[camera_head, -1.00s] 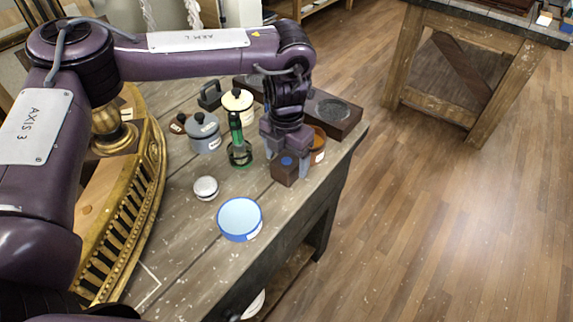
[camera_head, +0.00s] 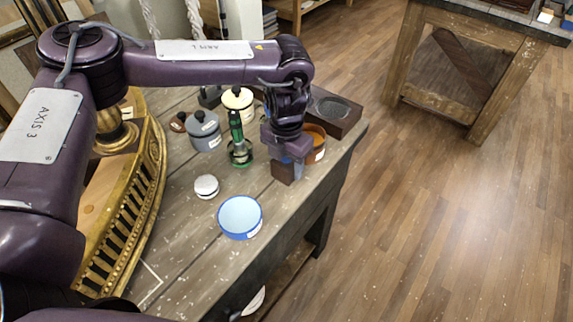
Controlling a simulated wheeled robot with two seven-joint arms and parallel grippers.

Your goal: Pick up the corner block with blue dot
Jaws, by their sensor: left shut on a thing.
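The corner block (camera_head: 284,174) is a small dark brown wooden block near the right edge of the grey plank table. Its top, with the blue dot, is now mostly covered by my gripper. My left gripper (camera_head: 287,158) comes down from above and is shut on the block. The block appears to sit at table level; I cannot tell whether it touches the table. My right gripper does not show.
An orange-brown pot (camera_head: 316,146) stands close right of the gripper. A green-handled tool (camera_head: 238,138) stands to its left. A blue bowl (camera_head: 240,217) and a white-lidded tin (camera_head: 206,187) are nearer. A dark tray (camera_head: 335,110) lies behind. A gilt console (camera_head: 140,205) flanks the left.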

